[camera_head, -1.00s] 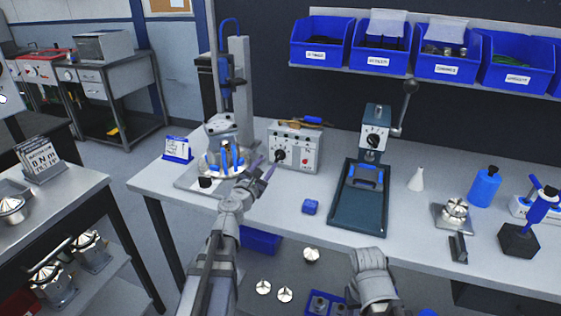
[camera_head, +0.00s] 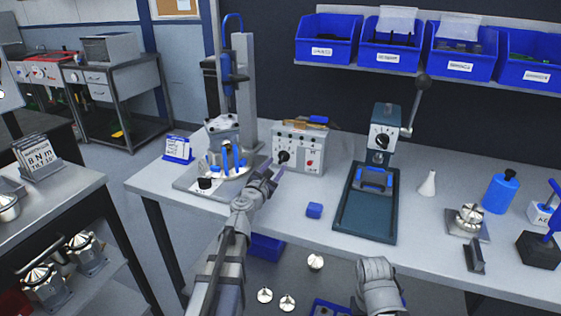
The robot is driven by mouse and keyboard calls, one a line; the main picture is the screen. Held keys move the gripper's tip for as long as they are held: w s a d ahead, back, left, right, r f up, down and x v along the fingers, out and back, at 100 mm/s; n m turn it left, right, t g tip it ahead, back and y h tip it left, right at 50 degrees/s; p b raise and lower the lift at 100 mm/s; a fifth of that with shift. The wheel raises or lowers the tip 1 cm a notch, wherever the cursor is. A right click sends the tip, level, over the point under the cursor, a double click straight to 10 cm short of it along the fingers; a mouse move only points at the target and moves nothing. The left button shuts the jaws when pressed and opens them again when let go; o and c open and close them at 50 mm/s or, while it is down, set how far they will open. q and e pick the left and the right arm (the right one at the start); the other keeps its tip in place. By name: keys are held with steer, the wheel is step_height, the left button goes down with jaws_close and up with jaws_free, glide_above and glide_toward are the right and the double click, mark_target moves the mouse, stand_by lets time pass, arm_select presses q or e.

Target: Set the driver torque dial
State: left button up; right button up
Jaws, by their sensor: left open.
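A grey control box (camera_head: 299,150) stands on the bench, with a black dial (camera_head: 283,157) on its front, a red button and a row of small knobs. My left gripper (camera_head: 277,168) is open in front of the box, its fingers close to the dial; I cannot tell whether they touch it. A blue driver (camera_head: 229,80) hangs on a grey column behind and left of the box. A card stand (camera_head: 42,156) on the left table shows a large "8 N m". My right gripper is out of view; only part of that arm shows at the bottom.
A fixture with a housing (camera_head: 224,155) stands left of the box. A teal lever press (camera_head: 372,190) is to the right. Blue bins (camera_head: 390,45) hang above. The bench between box and press is clear.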

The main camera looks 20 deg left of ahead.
mark_target(282, 158)
arm_select(q)
steer(key=w, duration=0.4)
steer(key=shift+w+d, duration=0.1)
steer(key=shift+w, duration=0.3)
jaws_close()
